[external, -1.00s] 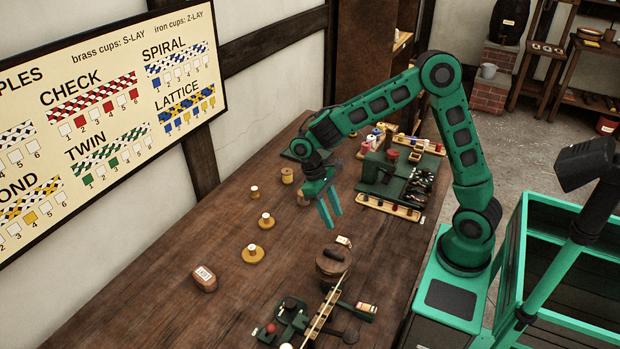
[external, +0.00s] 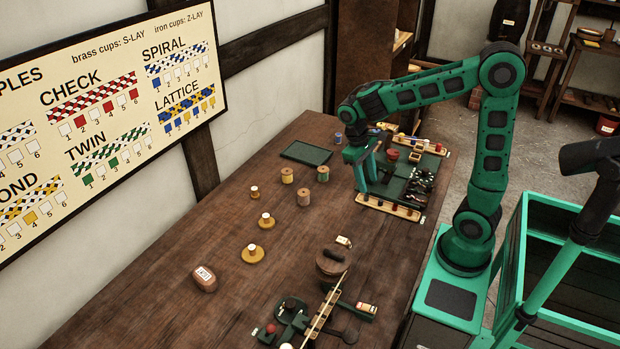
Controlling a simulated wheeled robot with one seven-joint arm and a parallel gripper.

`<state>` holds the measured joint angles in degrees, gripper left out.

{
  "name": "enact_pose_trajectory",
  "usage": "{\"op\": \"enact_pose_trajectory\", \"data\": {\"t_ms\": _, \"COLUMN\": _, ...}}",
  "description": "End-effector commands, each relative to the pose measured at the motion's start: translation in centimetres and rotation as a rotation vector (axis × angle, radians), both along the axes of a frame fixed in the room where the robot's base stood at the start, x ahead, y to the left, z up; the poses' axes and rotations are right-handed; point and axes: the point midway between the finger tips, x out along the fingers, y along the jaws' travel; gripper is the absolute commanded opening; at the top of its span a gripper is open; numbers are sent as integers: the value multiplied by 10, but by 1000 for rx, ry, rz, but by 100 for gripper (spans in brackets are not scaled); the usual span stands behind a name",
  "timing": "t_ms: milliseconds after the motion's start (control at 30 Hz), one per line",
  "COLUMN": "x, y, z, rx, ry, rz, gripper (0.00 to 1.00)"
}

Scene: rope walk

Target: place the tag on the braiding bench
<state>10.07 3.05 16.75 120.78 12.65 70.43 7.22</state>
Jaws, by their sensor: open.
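The green bench with bobbins and trays (external: 384,190), which looks like the braiding bench, stands toward the far right of the table. My gripper (external: 364,184) is open and points down at the left edge of this bench. Nothing shows between its fingers. The tag is well apart from it, nearer the camera. My gripper hides part of the bench's left side.
Several wooden and thread spools (external: 304,197) stand left of my gripper. A dark green mat (external: 306,152) lies behind them.

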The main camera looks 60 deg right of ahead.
Motion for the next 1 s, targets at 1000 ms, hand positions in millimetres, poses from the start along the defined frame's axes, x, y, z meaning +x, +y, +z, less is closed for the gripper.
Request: {"op": "enact_pose_trajectory", "data": {"t_ms": 1000, "x": -202, "y": -117, "z": -9, "rx": 51, "ry": -265, "rz": -349, "gripper": 41}}
